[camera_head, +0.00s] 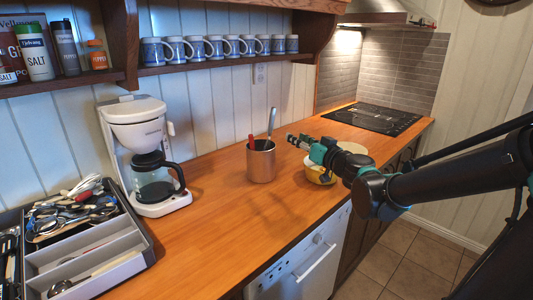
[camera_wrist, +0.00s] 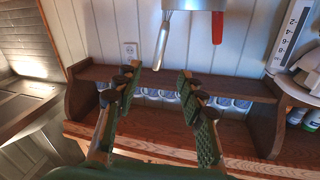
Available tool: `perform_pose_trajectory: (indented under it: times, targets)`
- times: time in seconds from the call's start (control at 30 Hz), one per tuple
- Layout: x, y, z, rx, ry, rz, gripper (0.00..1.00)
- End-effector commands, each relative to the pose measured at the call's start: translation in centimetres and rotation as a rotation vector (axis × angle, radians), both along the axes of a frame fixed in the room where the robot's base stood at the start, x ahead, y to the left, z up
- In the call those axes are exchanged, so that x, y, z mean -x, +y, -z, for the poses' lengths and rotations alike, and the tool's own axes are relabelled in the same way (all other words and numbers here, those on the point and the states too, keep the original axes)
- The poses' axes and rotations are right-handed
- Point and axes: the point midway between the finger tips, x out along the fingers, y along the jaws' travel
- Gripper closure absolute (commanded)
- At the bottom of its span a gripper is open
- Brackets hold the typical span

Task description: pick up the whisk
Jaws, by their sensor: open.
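A metal canister (camera_head: 261,162) stands on the counter, holding a red-handled utensil (camera_head: 251,142) and a silver-handled utensil (camera_head: 271,124). Their handles point up, and their lower ends are hidden inside. A pale looped thing (camera_head: 84,185), possibly the whisk, lies among cutlery in the utensil tray (camera_head: 146,238); I cannot tell for certain. My gripper (camera_head: 293,139) is above the counter, just right of the canister, with no contact visible. In the wrist view, which looks upside down, my gripper (camera_wrist: 158,76) is open and empty. The silver handle (camera_wrist: 162,42) and red handle (camera_wrist: 217,28) show beyond the fingertips.
A coffee maker (camera_head: 136,130) stands between the tray and the canister. A bowl (camera_head: 319,173) sits below my gripper. A shelf (camera_head: 218,60) with several blue mugs runs above the counter. The counter in front of the canister is clear.

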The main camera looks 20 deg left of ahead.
Motion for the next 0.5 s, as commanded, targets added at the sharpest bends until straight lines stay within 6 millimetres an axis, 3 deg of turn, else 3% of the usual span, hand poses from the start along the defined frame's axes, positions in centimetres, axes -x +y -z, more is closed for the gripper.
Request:
perform_pose_trajectory:
  times: [0.5]
  targets:
    - [-6.3, 6.6, 0.1, 0.000, 0.000, -0.003, 0.60]
